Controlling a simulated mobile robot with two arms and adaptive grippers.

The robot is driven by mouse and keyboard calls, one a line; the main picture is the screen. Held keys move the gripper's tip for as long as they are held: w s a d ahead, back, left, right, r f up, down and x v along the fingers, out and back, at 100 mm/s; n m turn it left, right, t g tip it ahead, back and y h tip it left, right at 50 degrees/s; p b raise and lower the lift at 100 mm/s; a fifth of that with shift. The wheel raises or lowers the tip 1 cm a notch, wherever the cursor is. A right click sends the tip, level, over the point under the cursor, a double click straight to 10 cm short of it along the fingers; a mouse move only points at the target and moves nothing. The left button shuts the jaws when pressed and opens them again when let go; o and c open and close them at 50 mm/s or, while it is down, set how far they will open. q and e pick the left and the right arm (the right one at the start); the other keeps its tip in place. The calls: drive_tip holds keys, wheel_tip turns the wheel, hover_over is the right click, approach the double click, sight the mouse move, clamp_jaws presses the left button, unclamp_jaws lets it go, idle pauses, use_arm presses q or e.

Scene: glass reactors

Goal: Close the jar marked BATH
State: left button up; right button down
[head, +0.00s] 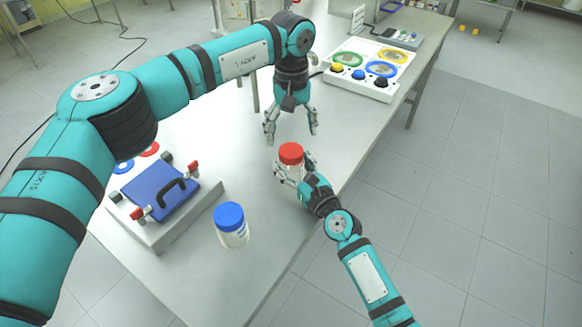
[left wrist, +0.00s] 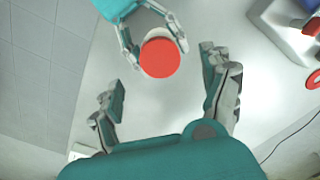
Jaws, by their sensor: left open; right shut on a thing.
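A clear jar (head: 291,170) with a red lid (head: 291,153) on top stands upright near the table's right edge. My right gripper (head: 295,168) is shut around the jar's body, below the lid. Whether the lid is screwed tight, I cannot tell. My left gripper (head: 292,133) is open and empty, pointing down above the table just behind the jar. In the left wrist view the red lid (left wrist: 160,57) shows near the open left fingers (left wrist: 162,75), apart from them. A second jar (head: 231,228) with a blue lid stands at the front. I cannot read BATH on either jar.
A box with a blue panel (head: 157,190), black handle and red clamps stands at the left of the table (head: 200,290). A white panel (head: 345,82) with coloured rings and knobs stands at the back right. Bare tabletop lies between the jars.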

use_arm(q)
wheel_tip(320, 180, up, 6)
drive_tip(key=shift+r, duration=0.1)
use_arm(e)
drive_tip(key=shift+c, duration=1.1)
unclamp_jaws()
drive_tip(key=shift+s, duration=0.1)
drive_tip(key=v, duration=1.1)
drive_tip(key=shift+s+d, duration=0.25)
drive_tip(key=shift+s, duration=0.1)
use_arm(q)
drive_tip(key=shift+r, duration=0.1)
